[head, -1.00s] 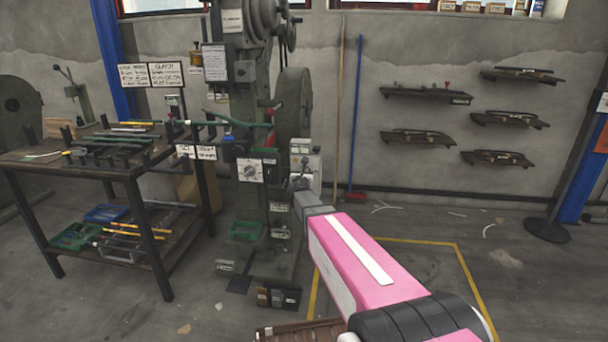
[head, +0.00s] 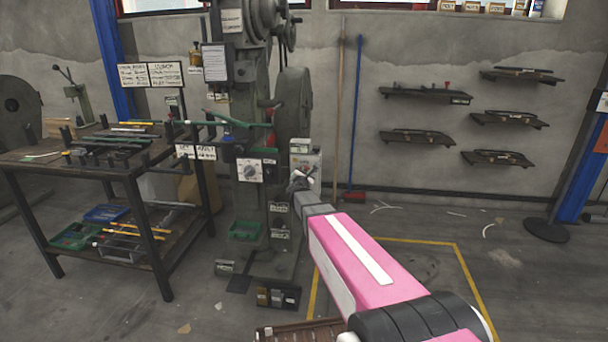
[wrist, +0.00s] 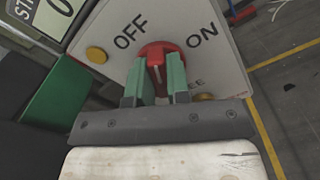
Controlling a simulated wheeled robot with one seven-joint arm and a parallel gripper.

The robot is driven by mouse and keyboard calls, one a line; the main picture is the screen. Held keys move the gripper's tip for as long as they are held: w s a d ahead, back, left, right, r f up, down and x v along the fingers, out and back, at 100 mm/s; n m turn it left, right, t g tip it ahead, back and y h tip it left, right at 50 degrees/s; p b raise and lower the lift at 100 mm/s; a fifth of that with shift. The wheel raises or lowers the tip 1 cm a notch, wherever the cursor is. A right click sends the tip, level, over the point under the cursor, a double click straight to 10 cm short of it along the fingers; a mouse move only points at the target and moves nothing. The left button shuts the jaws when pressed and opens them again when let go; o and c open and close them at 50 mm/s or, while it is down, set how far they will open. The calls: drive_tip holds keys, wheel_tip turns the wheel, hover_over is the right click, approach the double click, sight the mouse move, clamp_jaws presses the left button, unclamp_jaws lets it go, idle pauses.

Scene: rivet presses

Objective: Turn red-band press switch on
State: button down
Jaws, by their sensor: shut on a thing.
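The red switch knob (wrist: 157,52) sits on a light grey plate (wrist: 222,58) marked OFF and ON. My gripper (wrist: 158,74) is shut on the knob, with one green finger on each side of it. The knob's pale line points roughly up in the wrist view, between the two words; the fingers hide part of the knob. In the head view my gripper (head: 299,184) is at the switch box (head: 307,160) on the right side of the tall grey-green press (head: 253,205). The knob is too small and covered to make out there.
A dark workbench (head: 130,172) with tools stands at the left. A broom (head: 356,120) leans on the wall behind. The floor at the right is mostly clear, with a yellow line (head: 452,262).

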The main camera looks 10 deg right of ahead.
drive_tip(key=m, duration=1.2)
drive_tip(key=shift+d+f, duration=0.15)
drive_tip(key=shift+f, duration=0.05)
drive_tip(key=shift+s, duration=0.1)
idle(0.4)
drive_tip(key=c, duration=1.1)
unclamp_jaws()
drive_tip(key=v, duration=1)
drive_tip(key=shift+s, duration=0.35)
drive_tip(key=shift+m, duration=0.3)
